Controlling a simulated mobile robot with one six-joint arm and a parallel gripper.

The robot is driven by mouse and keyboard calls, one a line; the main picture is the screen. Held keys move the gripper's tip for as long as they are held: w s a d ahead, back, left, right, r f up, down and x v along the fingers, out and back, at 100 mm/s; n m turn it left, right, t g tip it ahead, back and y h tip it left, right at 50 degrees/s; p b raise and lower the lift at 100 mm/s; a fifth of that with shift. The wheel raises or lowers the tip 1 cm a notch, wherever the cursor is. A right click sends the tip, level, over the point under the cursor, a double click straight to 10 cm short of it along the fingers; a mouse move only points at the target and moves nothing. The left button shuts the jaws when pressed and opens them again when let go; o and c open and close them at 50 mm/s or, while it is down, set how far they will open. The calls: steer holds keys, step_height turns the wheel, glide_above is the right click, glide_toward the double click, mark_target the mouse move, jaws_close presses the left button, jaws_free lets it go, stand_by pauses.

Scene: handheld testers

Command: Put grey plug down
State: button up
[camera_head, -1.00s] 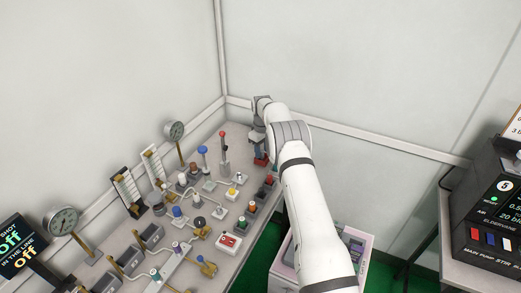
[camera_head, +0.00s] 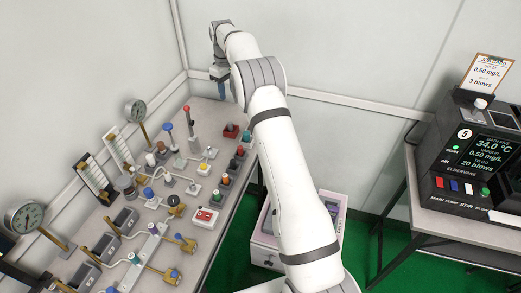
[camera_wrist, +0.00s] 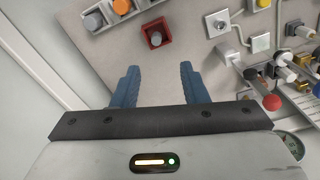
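A small grey piece, which looks like the grey plug (camera_wrist: 155,39), sits in a square red holder (camera_wrist: 165,26) on the panel in the wrist view. The red holder also shows in the head view (camera_head: 231,131), near the panel's far end, where the plug is too small to make out. My gripper (camera_wrist: 158,67) is open, with its two blue fingers wide apart and only bare panel between them. In the head view my gripper (camera_head: 221,92) hangs above the panel's far end, apart from the holder.
The grey panel (camera_head: 196,243) carries several knobs, valves and plugs in sockets. A red-topped lever (camera_head: 188,119) stands left of the holder. A gauge (camera_head: 135,112) stands by the left wall. A black tester (camera_head: 480,160) is on a table at right.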

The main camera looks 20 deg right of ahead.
steer(key=s+r+m+t, duration=0.1)
steer(key=s+r+m, duration=0.1)
steer(key=s+r, duration=0.65)
steer(key=s+r+m, duration=0.2)
steer(key=s+r, duration=0.4)
steer(key=s, duration=0.6)
steer(key=s+f+m, duration=0.1)
steer(key=s+f, duration=0.1)
steer(key=s, duration=1.2)
steer(key=s+f+m+t, duration=0.1)
steer(key=s+f+m, duration=0.1)
steer(key=s, duration=1.2)
steer(key=shift+a+f+t, duration=0.3)
steer(key=shift+f, duration=0.45)
